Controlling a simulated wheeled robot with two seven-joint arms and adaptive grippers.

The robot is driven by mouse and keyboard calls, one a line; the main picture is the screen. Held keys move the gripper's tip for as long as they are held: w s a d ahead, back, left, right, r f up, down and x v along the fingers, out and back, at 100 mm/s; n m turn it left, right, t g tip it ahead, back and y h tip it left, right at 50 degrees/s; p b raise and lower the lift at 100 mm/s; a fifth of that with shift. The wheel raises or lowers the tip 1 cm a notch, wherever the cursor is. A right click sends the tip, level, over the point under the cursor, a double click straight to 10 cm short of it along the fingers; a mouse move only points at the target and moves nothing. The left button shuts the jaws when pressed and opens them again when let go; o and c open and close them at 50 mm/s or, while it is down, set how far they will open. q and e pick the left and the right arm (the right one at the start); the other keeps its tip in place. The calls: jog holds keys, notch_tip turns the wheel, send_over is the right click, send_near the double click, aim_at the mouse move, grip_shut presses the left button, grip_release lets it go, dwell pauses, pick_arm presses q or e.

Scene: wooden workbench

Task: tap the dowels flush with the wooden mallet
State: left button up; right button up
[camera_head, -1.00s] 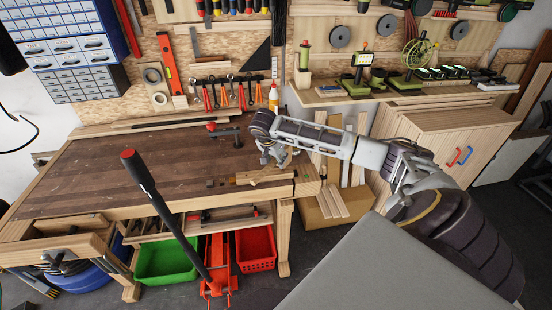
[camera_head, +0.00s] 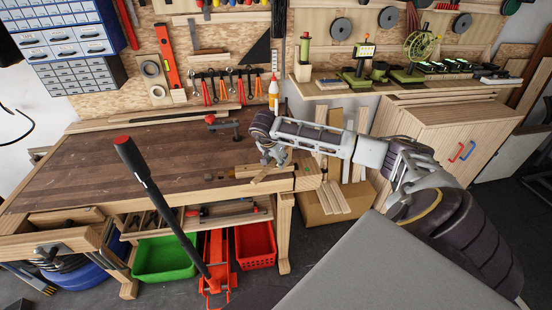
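My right gripper (camera_head: 271,158) hangs over the right end of the brown workbench (camera_head: 130,168), with its arm coming in from the right. Its fingers are small here, and I cannot tell if they are open or shut. Right under it lie light wooden pieces (camera_head: 249,171) near the bench's front right corner. One narrow piece (camera_head: 270,173) slants up toward the fingers; I cannot tell whether it is the mallet's handle or whether the fingers touch it. Small dark bits lie left of the wood. Single dowels are too small to make out. My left gripper is not in view.
A red-and-black clamp (camera_head: 222,126) stands at the bench's back. A long black-and-red handle (camera_head: 150,185) rises in front of the bench. Green (camera_head: 163,259) and red (camera_head: 256,246) bins sit below. The bench's left half is largely clear.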

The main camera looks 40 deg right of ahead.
jog(key=shift+s+a+f, duration=0.1)
jog(key=shift+f, duration=0.15)
jog(key=shift+r+p, duration=0.8)
jog(key=shift+r, duration=0.65)
jog(key=shift+r+p, duration=0.3)
jog(key=shift+r, duration=0.4)
jog(key=shift+f, duration=0.1)
